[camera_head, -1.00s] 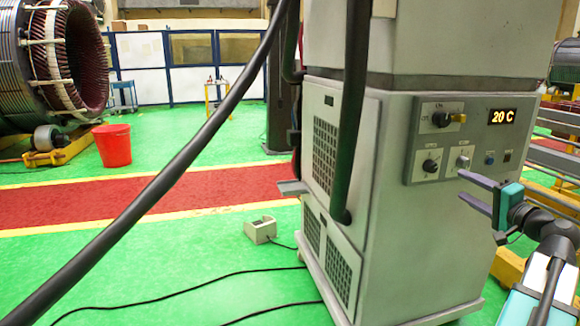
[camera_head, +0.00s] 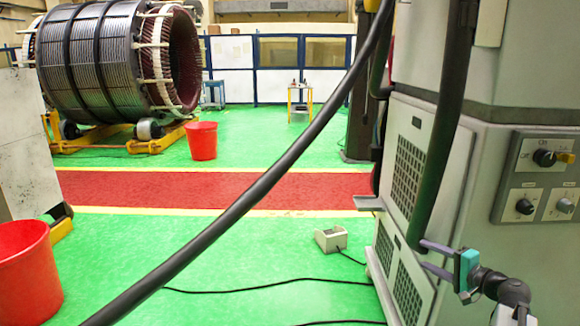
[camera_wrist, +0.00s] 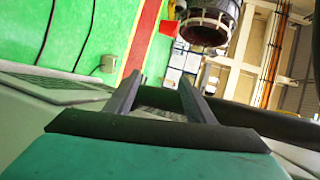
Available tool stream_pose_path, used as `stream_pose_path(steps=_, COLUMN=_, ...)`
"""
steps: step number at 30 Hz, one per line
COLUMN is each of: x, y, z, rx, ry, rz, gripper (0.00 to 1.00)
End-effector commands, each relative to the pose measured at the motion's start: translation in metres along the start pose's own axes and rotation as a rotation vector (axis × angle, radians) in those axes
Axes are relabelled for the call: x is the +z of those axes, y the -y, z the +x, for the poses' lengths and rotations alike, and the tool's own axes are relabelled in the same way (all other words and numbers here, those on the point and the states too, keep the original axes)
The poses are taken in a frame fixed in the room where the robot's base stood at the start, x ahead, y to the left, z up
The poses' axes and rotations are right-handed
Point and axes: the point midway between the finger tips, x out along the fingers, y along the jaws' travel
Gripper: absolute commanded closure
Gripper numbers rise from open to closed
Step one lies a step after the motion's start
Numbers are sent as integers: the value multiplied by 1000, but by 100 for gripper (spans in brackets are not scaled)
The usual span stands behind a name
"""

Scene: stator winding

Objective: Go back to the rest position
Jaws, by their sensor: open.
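My gripper (camera_head: 430,257) is at the lower right of the head view, in front of the lower part of the grey machine cabinet (camera_head: 500,235). Its two fingers stand apart and nothing is between them. In the wrist view, my gripper (camera_wrist: 155,95) also shows open and empty, with its fingers pointing along the cabinet side toward the room. The cabinet has a panel with knobs (camera_head: 545,180). A thick black hose (camera_head: 445,130) hangs down the cabinet, its lower end close to my fingertips in the picture; I cannot tell whether they touch.
A thick black cable (camera_head: 260,180) crosses the view diagonally. A foot pedal (camera_head: 331,239) and thin cables lie on the green floor. A red bucket (camera_head: 28,275) stands at the left, another (camera_head: 202,141) farther back near a large stator (camera_head: 110,60). The floor's middle is mostly clear.

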Motion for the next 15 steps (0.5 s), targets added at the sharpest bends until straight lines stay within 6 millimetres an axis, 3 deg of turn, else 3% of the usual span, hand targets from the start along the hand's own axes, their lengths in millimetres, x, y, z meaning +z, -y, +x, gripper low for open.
stream_pose_path(steps=6, x=74, y=-50, z=56, rx=107, ry=136, rz=24, gripper=51)
stream_pose_path(steps=15, x=184, y=-127, z=100, rx=281, ry=320, rz=20, gripper=51)
